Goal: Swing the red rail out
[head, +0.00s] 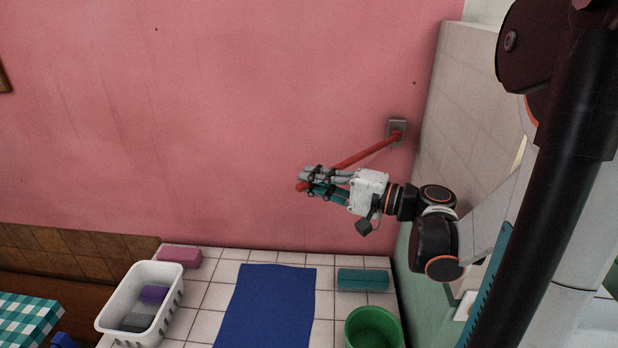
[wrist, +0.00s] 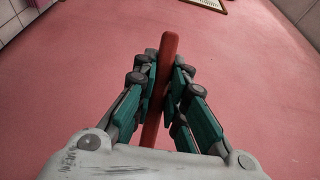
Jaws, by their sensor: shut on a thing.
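The red rail (head: 366,153) runs from a grey bracket (head: 397,130) on the pink wall, out to the left and down in the head view. My gripper (head: 314,182) is shut on the rail near its free end. In the wrist view, the rail (wrist: 167,50) passes between the fingers of my gripper (wrist: 163,90), and its rounded tip sticks out beyond them. The fingers press on it from both sides. Part of the rail is hidden behind the fingers in the head view.
Below is a white tiled counter (head: 205,300) with a blue mat (head: 268,305), a white basket (head: 110,318), a pink block (head: 179,257), a teal block (head: 362,280) and a green bucket (head: 373,328). A tiled side wall (head: 455,110) stands right of the bracket. Left of my gripper is open space.

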